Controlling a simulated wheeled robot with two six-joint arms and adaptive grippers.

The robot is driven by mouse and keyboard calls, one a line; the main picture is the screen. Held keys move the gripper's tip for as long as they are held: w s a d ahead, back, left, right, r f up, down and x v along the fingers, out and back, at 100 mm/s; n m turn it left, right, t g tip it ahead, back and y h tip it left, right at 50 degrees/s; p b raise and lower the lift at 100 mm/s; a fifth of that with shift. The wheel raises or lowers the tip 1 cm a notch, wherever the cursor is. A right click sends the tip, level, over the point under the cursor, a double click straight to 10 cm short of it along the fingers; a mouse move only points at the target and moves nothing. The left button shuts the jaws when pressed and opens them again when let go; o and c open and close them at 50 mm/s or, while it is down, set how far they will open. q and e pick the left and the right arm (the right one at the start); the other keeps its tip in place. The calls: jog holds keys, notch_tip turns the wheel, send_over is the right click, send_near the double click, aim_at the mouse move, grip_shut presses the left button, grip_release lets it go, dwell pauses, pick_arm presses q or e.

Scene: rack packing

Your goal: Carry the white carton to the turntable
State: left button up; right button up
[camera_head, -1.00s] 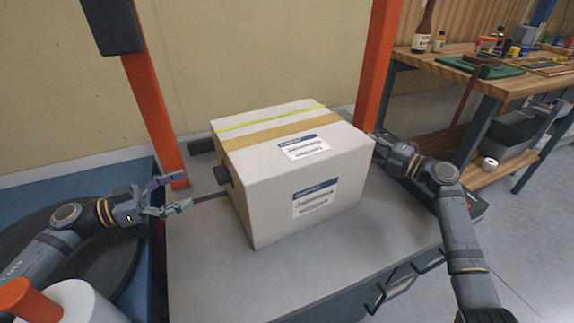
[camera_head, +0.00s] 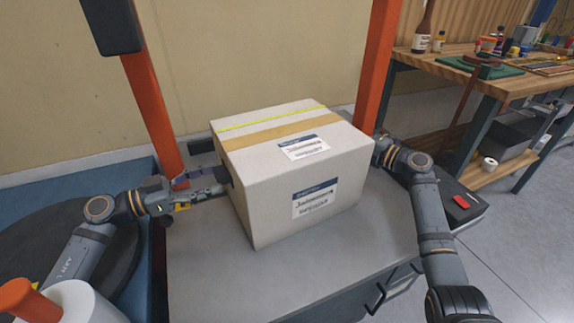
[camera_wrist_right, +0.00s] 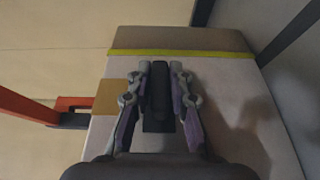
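The white carton (camera_head: 275,205) stands upright on a grey worktop (camera_head: 205,248), with tan and yellow-green tape and printed labels. A dark handle (camera_head: 225,176) sticks out of its left side. My left gripper (camera_head: 218,181) is at that handle, its fingers narrowed above and below it. In the right wrist view, my right gripper (camera_wrist_right: 160,66) has its fingers close on both sides of a dark handle (camera_wrist_right: 158,112) on the carton (camera_wrist_right: 225,90). In the head view the carton hides the right fingertips. The dark round turntable (camera_head: 40,245) is at the left, partly behind my left arm.
Orange posts (camera_head: 153,115) rise behind the worktop. A white cylinder with an orange top (camera_head: 75,303) stands at the front left. A wooden bench (camera_head: 500,85) with bottles and tools is at the right. A dark box with a red patch (camera_head: 460,203) is right of the carton.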

aim_at(225, 157)
pick_arm(q)
jog(key=shift+c, duration=1.1)
pick_arm(e)
jog(key=shift+c, duration=1.2)
pick_arm(q)
grip_shut()
pick_arm(e)
grip_shut()
